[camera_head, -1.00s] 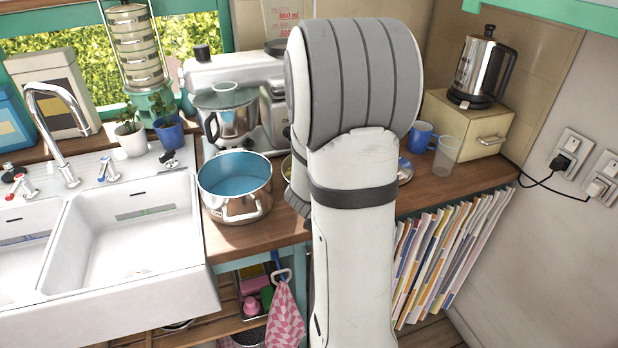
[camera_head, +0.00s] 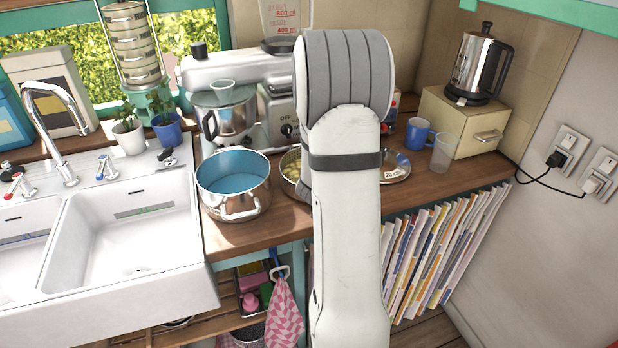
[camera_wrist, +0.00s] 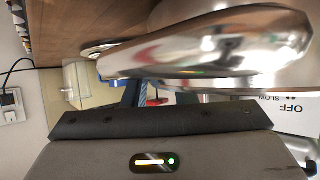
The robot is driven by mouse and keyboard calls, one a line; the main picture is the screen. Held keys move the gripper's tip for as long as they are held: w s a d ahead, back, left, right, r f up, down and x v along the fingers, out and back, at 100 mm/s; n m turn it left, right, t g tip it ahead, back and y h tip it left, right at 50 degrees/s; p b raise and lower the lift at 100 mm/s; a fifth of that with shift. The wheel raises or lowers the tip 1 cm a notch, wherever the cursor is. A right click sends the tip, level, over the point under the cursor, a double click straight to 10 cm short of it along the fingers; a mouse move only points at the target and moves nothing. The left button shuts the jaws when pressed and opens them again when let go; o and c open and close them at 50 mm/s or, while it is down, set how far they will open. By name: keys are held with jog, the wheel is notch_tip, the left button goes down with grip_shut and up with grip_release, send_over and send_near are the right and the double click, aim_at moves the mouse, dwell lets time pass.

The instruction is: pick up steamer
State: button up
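No object is plainly marked as the steamer. A round metal pan (camera_head: 290,168) with yellowish food stands on the counter, partly hidden behind my arm in the head view. A large shiny metal surface (camera_wrist: 205,45) fills the upper middle of the wrist view, close to my gripper; it may be this pan's side. A steel pot (camera_head: 234,186) with a blue inside stands left of it. My gripper (camera_wrist: 160,125) shows as a grey body with a dark edge in the wrist view; its fingertips are not clear. My arm hides it in the head view.
A stand mixer (camera_head: 245,100) stands behind the pots. A blue mug (camera_head: 419,133), a clear cup (camera_head: 443,153) and a kettle (camera_head: 480,65) on a box (camera_head: 465,120) are at the right. The sink (camera_head: 125,230) is at the left.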

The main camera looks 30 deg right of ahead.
grip_shut()
dwell(0.4)
jog(key=shift+r, duration=0.1)
dwell(0.6)
